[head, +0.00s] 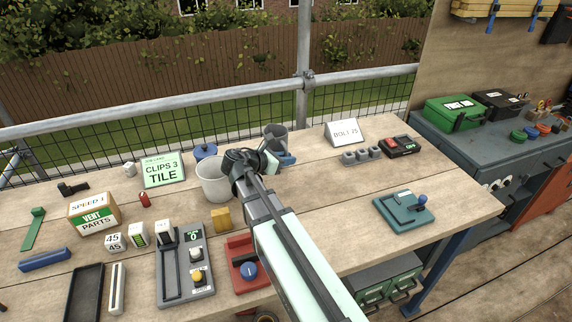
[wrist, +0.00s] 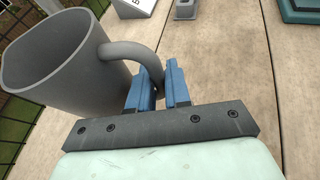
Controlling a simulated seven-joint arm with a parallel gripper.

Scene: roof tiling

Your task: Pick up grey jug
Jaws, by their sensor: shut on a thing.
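The grey jug (wrist: 58,65) fills the upper left of the wrist view, with its handle curving over to my gripper. My gripper (wrist: 158,88) has its blue fingers on either side of the handle's outer part and is shut on it. In the head view the jug (head: 277,132) shows at the back of the wooden table, partly hidden behind my gripper (head: 283,160). I cannot tell whether the jug's base touches the table.
A white bucket (head: 213,183) stands just left of my arm. A "BOLT 25" sign (head: 345,132), grey blocks (head: 361,155) and a black-and-red box (head: 400,146) are to the right. A teal joystick unit (head: 403,210) sits near the right edge. A railing (head: 190,108) runs behind the table.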

